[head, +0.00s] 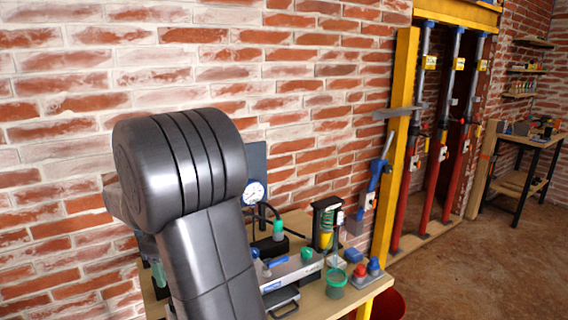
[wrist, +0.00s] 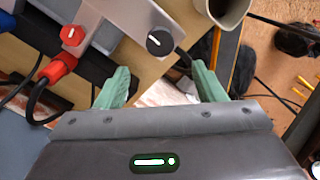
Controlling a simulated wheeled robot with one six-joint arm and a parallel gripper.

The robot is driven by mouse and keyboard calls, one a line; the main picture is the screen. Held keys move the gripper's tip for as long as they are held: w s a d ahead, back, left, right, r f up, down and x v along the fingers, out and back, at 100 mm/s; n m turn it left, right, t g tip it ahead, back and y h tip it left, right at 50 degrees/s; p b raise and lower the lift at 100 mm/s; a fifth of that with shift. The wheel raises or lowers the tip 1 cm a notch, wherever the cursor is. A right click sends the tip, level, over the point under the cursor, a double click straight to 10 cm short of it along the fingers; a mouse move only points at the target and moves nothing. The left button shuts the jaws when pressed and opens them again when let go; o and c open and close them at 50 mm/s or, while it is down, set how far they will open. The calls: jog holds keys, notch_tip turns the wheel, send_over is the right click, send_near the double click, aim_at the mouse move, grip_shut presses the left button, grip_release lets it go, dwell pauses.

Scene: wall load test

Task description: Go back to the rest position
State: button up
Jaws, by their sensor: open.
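My gripper (wrist: 162,85) shows in the wrist view with its two green fingers apart and nothing between them. It is above the edge of a wooden bench. A grey device with a red knob (wrist: 72,36) and a black knob (wrist: 160,42) lies just beyond the fingers. In the head view my dark arm stands in front of the bench (head: 372,290) and hides its left part. My gripper cannot be made out clearly in the head view.
The bench holds a pressure gauge (head: 254,192), a green cup (head: 336,283) and several small tools. A yellow post (head: 398,140) and red props (head: 438,170) stand along the brick wall. A second table (head: 532,140) is at the far right. The floor (head: 490,270) at right is clear.

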notch_tip(320, 180, down, 11)
jog(key=shift+s+r, duration=0.1)
jog(key=shift+r, duration=0.1)
jog(key=shift+r+m+b, duration=0.15)
jog(key=shift+m+b, duration=0.15)
jog(key=shift+m, duration=0.9)
jog(key=m+b, duration=0.1)
jog(key=m, duration=0.5)
jog(key=shift+b, duration=0.35)
jog(key=m+b, duration=0.1)
jog(key=m, duration=0.3)
jog(key=shift+m+b, duration=0.3)
jog(key=shift+m, duration=0.1)
jog(key=m+b, duration=0.1)
jog(key=m, duration=0.2)
jog(key=shift+m+b, duration=0.3)
jog(key=shift+m, duration=0.6)
jog(key=shift+r, duration=0.15)
